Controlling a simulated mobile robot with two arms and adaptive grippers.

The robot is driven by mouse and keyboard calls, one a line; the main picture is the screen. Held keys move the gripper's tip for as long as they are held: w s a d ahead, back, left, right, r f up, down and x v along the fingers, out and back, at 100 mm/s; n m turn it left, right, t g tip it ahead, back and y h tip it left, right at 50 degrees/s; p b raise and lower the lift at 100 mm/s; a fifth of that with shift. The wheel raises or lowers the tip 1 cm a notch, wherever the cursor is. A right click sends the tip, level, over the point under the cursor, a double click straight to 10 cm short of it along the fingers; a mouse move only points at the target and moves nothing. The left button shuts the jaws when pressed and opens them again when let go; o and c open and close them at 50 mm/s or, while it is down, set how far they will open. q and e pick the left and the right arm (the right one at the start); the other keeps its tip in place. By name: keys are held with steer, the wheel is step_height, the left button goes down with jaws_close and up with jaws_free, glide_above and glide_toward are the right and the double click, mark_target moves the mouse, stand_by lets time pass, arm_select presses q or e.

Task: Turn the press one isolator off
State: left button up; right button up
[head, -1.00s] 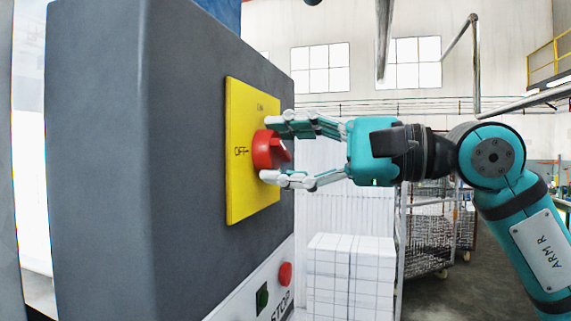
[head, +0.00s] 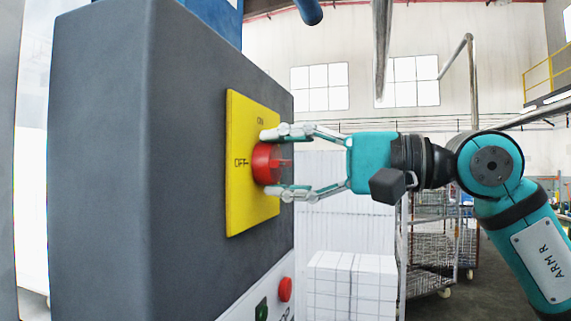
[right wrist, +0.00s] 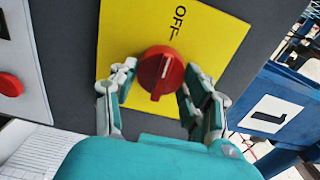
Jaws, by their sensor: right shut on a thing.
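The red isolator knob (head: 263,165) sits on a yellow plate (head: 240,205) on the side of the dark grey press cabinet. The plate has an OFF mark at its left and an ON mark at the top. My right gripper (head: 279,163) is shut on the knob, one finger above and one below it. In the right wrist view, the knob (right wrist: 158,75) lies between the fingertips, and the white line on its ridge points roughly at the OFF mark. My left gripper is not in view.
Below the plate are a red button (head: 285,289) and a green button (head: 262,309) on a light panel. White stacked blocks (head: 350,285) and a wire cage trolley (head: 432,250) stand behind my right arm. A blue bin (right wrist: 280,105) shows in the right wrist view.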

steer(key=o, duration=1.2)
steer(key=shift+c, duration=0.2)
steer(key=shift+d, duration=0.1)
steer(key=v, duration=1.2)
